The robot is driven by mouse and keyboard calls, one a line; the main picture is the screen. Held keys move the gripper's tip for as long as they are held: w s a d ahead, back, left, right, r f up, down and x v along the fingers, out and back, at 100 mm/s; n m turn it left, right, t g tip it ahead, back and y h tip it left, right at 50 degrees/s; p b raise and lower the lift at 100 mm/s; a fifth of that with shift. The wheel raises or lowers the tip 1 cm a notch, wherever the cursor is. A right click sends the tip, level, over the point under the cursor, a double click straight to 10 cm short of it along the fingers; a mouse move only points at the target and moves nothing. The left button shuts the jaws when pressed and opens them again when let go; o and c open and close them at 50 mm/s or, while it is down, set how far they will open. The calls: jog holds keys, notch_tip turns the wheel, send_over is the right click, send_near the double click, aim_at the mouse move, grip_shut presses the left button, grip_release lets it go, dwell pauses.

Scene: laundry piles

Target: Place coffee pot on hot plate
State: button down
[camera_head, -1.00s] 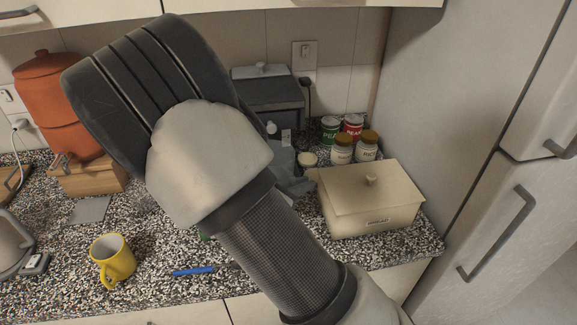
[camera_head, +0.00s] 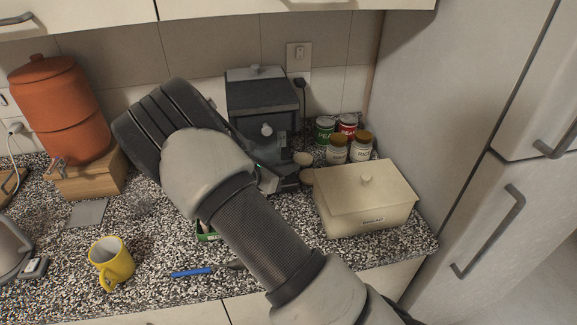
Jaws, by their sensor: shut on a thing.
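The coffee maker (camera_head: 262,100), a dark grey boxy machine, stands against the back wall with its lower part partly hidden by my arm. Its hot plate cannot be made out clearly behind my gripper. My gripper (camera_head: 284,180) is seen from behind, low in front of the machine, and is shut on a dark thing that looks like the coffee pot (camera_head: 291,168). Most of the pot is hidden by my gripper and wrist, so I cannot tell whether it touches the plate.
A cream bread box (camera_head: 368,205) stands close right of my gripper, with jars and cans (camera_head: 340,140) behind it. A yellow mug (camera_head: 111,262) and blue pen (camera_head: 192,272) lie in front. An orange water filter (camera_head: 62,110) and a kettle (camera_head: 12,245) are at left.

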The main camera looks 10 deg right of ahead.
jog(key=shift+f, duration=0.1)
jog(key=c, duration=1.8)
grip_release()
jog(key=shift+c, duration=0.2)
